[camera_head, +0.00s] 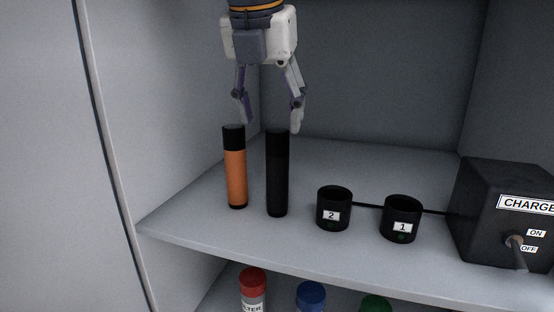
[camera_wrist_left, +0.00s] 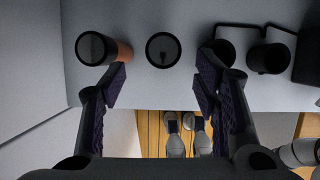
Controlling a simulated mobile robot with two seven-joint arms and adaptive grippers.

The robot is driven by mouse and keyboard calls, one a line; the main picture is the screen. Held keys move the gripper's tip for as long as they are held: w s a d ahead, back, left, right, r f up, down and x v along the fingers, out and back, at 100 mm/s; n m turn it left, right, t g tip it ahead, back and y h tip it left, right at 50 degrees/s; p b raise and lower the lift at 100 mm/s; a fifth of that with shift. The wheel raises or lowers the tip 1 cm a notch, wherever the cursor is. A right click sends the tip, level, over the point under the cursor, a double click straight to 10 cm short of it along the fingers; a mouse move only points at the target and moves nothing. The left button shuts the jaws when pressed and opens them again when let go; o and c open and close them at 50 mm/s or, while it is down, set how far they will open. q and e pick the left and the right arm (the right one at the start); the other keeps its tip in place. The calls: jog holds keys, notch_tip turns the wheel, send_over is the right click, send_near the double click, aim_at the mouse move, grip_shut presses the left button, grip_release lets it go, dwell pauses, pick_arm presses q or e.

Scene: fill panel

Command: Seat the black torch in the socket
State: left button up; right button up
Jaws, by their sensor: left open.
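The black torch (camera_head: 277,175) stands upright on the shelf, right of an orange torch with a black top (camera_head: 235,170). Two black sockets stand to the right: socket 2 (camera_head: 333,212) and socket 1 (camera_head: 402,222), both looking empty. My left gripper (camera_head: 270,127) is open and empty, pointing down just above the torch tops. In the left wrist view the black torch's round top (camera_wrist_left: 163,50) lies ahead of and between the open fingers (camera_wrist_left: 160,80). The orange torch (camera_wrist_left: 97,48) is near the left finger there. My right gripper is not in view.
A black charger box (camera_head: 505,210) with an ON/OFF lever (camera_head: 516,243) stands at the right, cabled to the sockets. Cabinet walls close in the left and back. Red, blue and green capped bottles (camera_head: 311,297) stand on the level below.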

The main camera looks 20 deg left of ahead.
aim_at(277, 165)
pick_arm(q)
jog(key=shift+w+d+f, duration=0.1)
jog(key=shift+d+f, duration=0.05)
jog(key=x, duration=0.3)
jog(key=s+x, duration=0.1)
jog(key=x, duration=0.5)
jog(key=shift+s+d+f, duration=0.1)
jog(key=shift+f, duration=0.45)
jog(key=shift+w+f, duration=0.25)
jog(key=shift+f, duration=0.1)
grip_shut()
